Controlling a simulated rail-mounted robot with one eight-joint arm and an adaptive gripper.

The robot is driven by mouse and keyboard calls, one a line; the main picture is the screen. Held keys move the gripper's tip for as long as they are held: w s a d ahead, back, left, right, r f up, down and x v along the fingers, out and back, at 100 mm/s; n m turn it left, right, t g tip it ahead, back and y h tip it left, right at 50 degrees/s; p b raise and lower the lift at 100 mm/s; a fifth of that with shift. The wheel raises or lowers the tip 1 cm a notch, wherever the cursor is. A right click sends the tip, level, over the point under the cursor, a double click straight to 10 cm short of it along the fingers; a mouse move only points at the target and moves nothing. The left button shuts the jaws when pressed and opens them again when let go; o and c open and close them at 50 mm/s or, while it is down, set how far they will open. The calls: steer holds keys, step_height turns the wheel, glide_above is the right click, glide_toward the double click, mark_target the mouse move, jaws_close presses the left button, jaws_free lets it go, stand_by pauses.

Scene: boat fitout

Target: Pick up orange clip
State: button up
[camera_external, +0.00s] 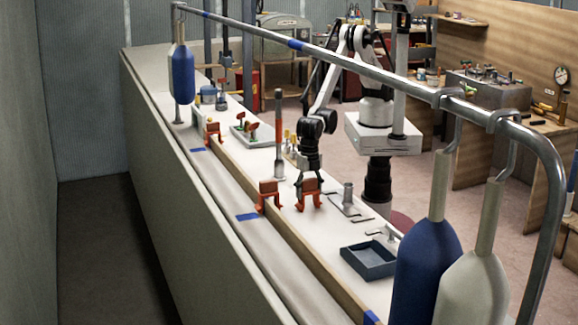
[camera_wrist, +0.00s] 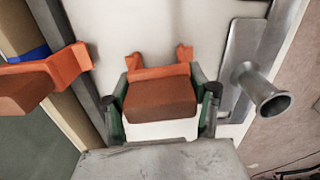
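An orange clip (camera_external: 309,189) stands on the white deck beside the wooden rail, directly under my gripper (camera_external: 309,176). In the wrist view this orange clip (camera_wrist: 158,98) has a brownish-red block face and two prongs pointing up the picture. My gripper (camera_wrist: 160,103) has one finger on each side of the block, very close to its sides. I cannot tell whether the fingers press on it. A second orange clip (camera_external: 268,196) sits just left on the rail; it shows at the left of the wrist view (camera_wrist: 45,77). Another orange clip (camera_external: 212,132) is farther along the rail.
A metal cylinder on a plate (camera_external: 347,195) stands right of my gripper, with its flared end (camera_wrist: 262,92) close in the wrist view. A dark blue tray (camera_external: 369,262) lies nearer the camera. An upright orange-and-grey tool (camera_external: 279,135) stands behind. A metal handrail (camera_external: 330,60) runs overhead.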

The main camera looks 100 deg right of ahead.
steer(key=c, duration=0.6)
steer(key=shift+r, duration=0.15)
